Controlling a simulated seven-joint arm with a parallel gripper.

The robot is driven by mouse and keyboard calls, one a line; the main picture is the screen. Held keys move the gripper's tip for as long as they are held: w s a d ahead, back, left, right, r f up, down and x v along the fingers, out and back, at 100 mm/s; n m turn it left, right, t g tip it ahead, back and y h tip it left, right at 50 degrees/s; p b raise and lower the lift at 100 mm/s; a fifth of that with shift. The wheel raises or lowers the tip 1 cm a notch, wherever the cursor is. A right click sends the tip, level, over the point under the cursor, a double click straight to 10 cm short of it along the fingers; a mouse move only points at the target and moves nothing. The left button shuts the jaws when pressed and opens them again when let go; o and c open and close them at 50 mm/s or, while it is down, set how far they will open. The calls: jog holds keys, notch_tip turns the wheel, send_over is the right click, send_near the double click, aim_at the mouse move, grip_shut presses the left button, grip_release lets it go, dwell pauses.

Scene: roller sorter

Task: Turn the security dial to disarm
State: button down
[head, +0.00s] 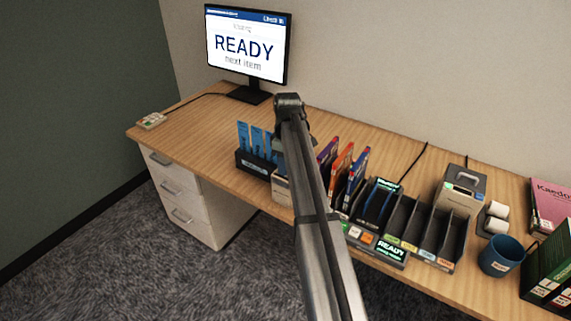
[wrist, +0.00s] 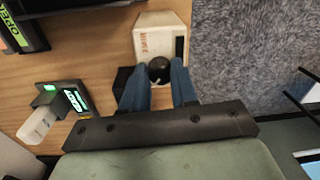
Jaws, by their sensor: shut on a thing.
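The security dial is a round black knob (wrist: 159,70) on a cream box (wrist: 150,22) with red lettering and a dark slot, seen in the wrist view. My gripper (wrist: 161,72) has its two blue fingers on either side of the knob and is shut on it. A small pale mark shows near the knob's lower edge; I cannot read the dial's setting. In the head view, the cream box (head: 281,190) shows beside my arm at the desk's front edge, partly covered by the arm. The knob and fingertips are hidden there.
A black holder (head: 254,163) with blue packets stands just left of the box. Books and a black slotted sorter (head: 405,230) stand to the right. A monitor (head: 246,45) reads "READY next item". The desk's left part is mostly clear.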

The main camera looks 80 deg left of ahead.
jog(key=m, duration=0.5)
jog(key=shift+m, duration=0.3)
jog(key=m, duration=0.5)
jog(key=shift+d, duration=0.1)
jog(key=m, duration=0.5)
jog(key=shift+m+y, duration=0.3)
jog(key=shift+m, duration=0.1)
jog(key=m, duration=0.4)
jog(key=shift+m, duration=0.4)
jog(key=c, duration=0.9)
grip_release()
jog(key=shift+o, duration=0.2)
jog(key=shift+r, duration=0.1)
notch_tip(320, 180, up, 14)
jog(key=shift+w+d+f, duration=0.2)
jog(key=shift+d, duration=0.1)
